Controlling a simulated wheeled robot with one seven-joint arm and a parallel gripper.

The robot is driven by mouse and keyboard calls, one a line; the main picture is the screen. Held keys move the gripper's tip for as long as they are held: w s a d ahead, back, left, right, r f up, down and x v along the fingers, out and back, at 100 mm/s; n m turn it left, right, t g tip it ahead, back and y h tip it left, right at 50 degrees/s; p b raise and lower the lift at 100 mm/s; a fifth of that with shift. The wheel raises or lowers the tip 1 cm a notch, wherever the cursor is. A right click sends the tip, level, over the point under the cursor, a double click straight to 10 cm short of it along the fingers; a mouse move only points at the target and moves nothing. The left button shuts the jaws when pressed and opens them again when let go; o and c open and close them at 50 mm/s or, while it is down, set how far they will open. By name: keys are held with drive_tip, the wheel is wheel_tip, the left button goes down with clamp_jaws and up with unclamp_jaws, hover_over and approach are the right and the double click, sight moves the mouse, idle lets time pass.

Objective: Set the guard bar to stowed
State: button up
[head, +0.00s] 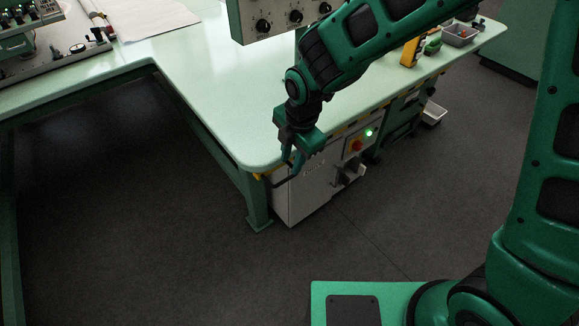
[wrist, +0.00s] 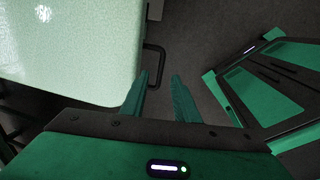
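A thin black U-shaped bar, which I take for the guard bar (wrist: 163,62), sticks out beside the pale green table's edge in the wrist view. In the head view, a dark bar (head: 284,182) shows low at the table's front corner, just below my gripper (head: 292,160). In the wrist view, my gripper (wrist: 160,76) is open, with two green fingers apart. The bar's outer limb lies between the fingertips in that picture. I cannot tell whether the fingers touch it or how far it is in depth. Nothing is seen clamped.
The table (head: 215,105) has a rounded corner beside my gripper. Under its front edge hang a white cabinet (head: 303,195) and a control box with a red button (head: 357,145) and lit green lamp (head: 369,133). A knob panel (head: 290,18) stands above. The floor in front is clear.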

drive_tip(key=shift+s+d+r, duration=0.15)
drive_tip(key=shift+r, duration=0.9)
drive_tip(key=shift+s+d+r, duration=0.1)
drive_tip(key=shift+r, duration=0.9)
drive_tip(key=s+d+r+m+h, duration=0.1)
drive_tip(key=d+r+m, duration=0.2)
drive_tip(key=d+m, duration=0.5)
drive_tip(key=s+d+r+m, duration=0.2)
drive_tip(key=d+m, duration=0.1)
drive_tip(key=d, duration=0.9)
drive_tip(key=s+d+r+m+h, duration=0.1)
drive_tip(key=d+r+m, duration=0.2)
drive_tip(key=d+m, duration=0.5)
drive_tip(key=s+d+r+m+g, duration=0.1)
drive_tip(key=s+d+m, duration=1.2)
drive_tip(key=s, duration=0.4)
drive_tip(key=shift+d+r+m+g+y, duration=0.3)
drive_tip(key=shift+d+g+y, duration=0.1)
